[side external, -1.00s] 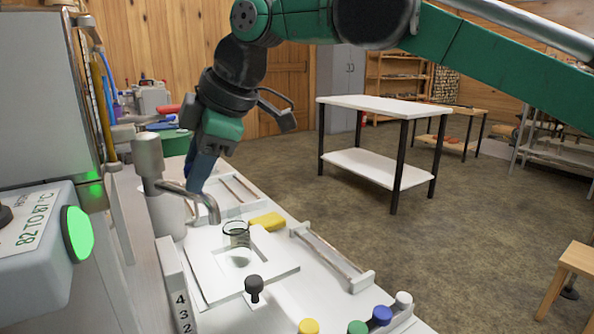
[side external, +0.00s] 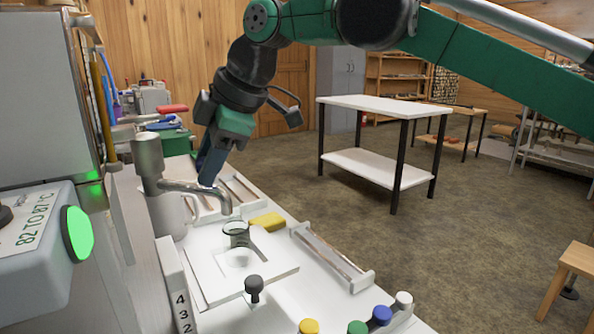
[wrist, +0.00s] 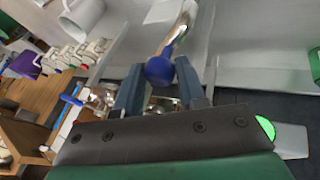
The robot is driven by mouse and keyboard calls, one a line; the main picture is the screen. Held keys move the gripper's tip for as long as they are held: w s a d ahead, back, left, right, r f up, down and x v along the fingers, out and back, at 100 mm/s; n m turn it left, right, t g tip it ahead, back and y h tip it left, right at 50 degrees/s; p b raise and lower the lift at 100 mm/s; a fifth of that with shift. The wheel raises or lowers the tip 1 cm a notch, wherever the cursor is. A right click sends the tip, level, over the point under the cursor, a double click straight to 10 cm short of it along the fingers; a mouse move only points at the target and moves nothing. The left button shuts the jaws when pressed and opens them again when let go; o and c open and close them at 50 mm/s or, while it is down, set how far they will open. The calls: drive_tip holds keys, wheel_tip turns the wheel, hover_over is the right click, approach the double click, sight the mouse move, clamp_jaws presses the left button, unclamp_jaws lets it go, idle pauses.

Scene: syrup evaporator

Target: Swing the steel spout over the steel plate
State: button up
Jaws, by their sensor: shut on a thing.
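The steel spout (side external: 190,186) is a curved tube reaching right from a grey upright post, its tip bent down. The tip hangs near a small glass (side external: 236,230), above the far part of a pale square plate (side external: 265,268), which I take as the steel plate. My gripper (side external: 207,180) comes down from above behind the spout. In the wrist view, my gripper (wrist: 160,70) has its two blue-grey fingers either side of a blue knob (wrist: 159,71) on a shiny metal rod. The exact contact is hidden in the side view.
A rail (side external: 330,255) runs to the right. A grey heater housing (side external: 35,250) stands at the left.

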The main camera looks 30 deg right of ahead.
drive_tip(key=shift+w+d, duration=0.7)
drive_tip(key=shift+w, duration=0.1)
drive_tip(key=shift+w+d, duration=0.25)
drive_tip(key=shift+w, duration=0.25)
drive_tip(key=shift+w+d, duration=0.25)
drive_tip(key=shift+w, duration=0.2)
drive_tip(key=shift+w, duration=0.1)
